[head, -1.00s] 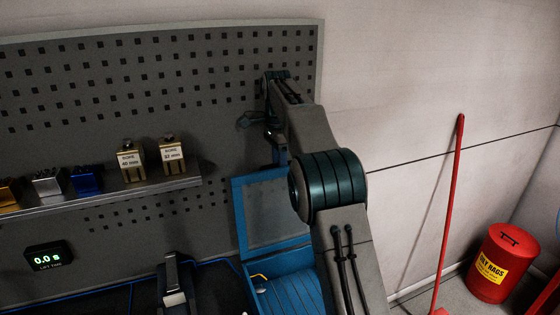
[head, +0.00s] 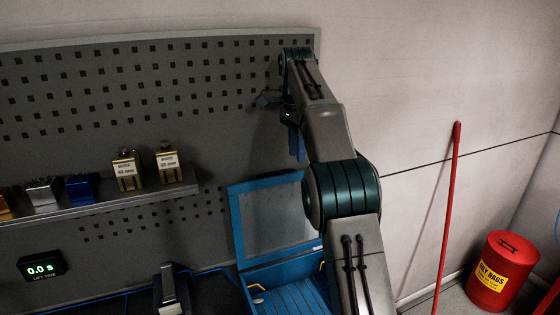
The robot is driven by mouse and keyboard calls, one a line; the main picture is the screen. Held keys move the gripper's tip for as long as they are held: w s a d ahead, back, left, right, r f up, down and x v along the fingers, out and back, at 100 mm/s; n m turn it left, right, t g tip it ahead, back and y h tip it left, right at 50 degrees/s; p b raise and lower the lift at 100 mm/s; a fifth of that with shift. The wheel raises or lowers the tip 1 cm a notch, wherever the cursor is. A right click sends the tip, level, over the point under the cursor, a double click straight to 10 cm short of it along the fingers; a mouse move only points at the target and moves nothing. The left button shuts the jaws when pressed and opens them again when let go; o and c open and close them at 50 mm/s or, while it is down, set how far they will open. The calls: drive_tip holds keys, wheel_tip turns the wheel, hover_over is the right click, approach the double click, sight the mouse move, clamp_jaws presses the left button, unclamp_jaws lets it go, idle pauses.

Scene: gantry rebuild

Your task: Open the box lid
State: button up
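The blue box (head: 258,275) stands on the bench at the lower middle, partly behind my arm. Its lid (head: 236,222), a blue frame around a grey panel, stands raised at the back, leaning near the pegboard. The inside shows blue slats and yellow handle-like pieces at the sides. My gripper (head: 296,146) hangs below the wrist, above the lid's top right part and apart from it as far as I can see.
A shelf (head: 110,207) on the pegboard (head: 120,90) holds several small metal blocks. A lift timer (head: 41,267) reads 0.0 s. A dark clamp-like device (head: 170,290) stands left of the box. A red pole (head: 448,215) and a red rag bin (head: 502,272) are at the right.

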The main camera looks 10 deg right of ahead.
drive_tip(key=s+d+r, duration=0.2)
drive_tip(key=d+r, duration=0.1)
drive_tip(key=d, duration=0.2)
drive_tip(key=shift+s+d+r, duration=0.3)
drive_tip(key=shift+d+r, duration=0.05)
drive_tip(key=shift+r, duration=0.05)
